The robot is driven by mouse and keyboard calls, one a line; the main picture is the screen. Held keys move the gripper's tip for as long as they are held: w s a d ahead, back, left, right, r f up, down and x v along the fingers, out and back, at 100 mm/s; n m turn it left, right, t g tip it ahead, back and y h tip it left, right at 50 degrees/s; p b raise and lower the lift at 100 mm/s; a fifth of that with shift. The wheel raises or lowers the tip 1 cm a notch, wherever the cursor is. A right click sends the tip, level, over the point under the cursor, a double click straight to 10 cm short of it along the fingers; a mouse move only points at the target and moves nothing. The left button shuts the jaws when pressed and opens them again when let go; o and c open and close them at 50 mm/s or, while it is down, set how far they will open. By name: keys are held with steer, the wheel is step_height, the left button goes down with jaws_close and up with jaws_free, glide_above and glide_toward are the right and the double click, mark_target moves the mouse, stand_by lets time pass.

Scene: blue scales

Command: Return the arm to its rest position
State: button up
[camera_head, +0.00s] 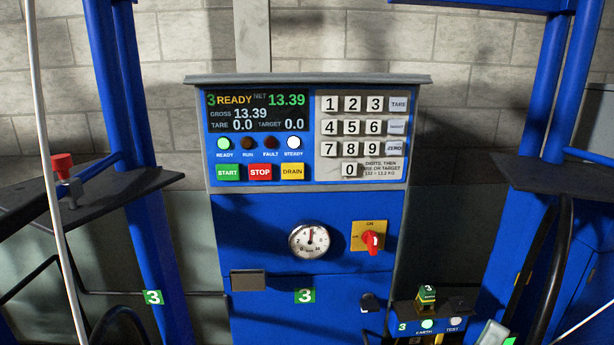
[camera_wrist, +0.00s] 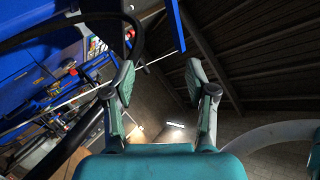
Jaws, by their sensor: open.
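My gripper (camera_wrist: 163,88) shows in the wrist view with its two fingers apart and nothing between them. It points toward a dark ribbed roof and a grey wall, with a bright lamp seen beyond the fingers. In the head view my gripper is not clearly seen. The blue scale console (camera_head: 308,225) stands upright in the middle of the head view. Its display (camera_head: 257,112) reads 3 READY, net 13.39, gross 13.39, tare 0.0 and target 0.0. The READY and STEADY lamps are lit.
A keypad (camera_head: 362,130), a round gauge (camera_head: 309,241) and a red rotary switch (camera_head: 372,240) are on the console. Dark shelves stand left (camera_head: 95,195) and right (camera_head: 560,175) by blue posts. A blue box marked EARTH (camera_head: 432,322) is at lower right. Dark hoses hang at both sides.

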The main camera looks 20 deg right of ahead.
steer(key=s+a+f+n+t+y, duration=0.4)
steer(key=a+f+n+t+y, duration=0.25)
steer(key=n+y, duration=0.5)
steer(key=s+a+f+n+t+y, duration=0.6)
steer(key=f+n+y, duration=0.25)
steer(key=n, duration=0.65)
steer(key=s+a+f+n+g+y, duration=0.2)
steer(key=s+f+n+g+y, duration=0.1)
steer(key=s, duration=0.4)
steer(key=s+a+f+n+g+y, duration=0.3)
steer(key=s+f+n, duration=0.2)
steer(key=s+f, duration=0.2)
steer(key=shift+a+f, duration=0.3)
steer(key=shift+a, duration=0.05)
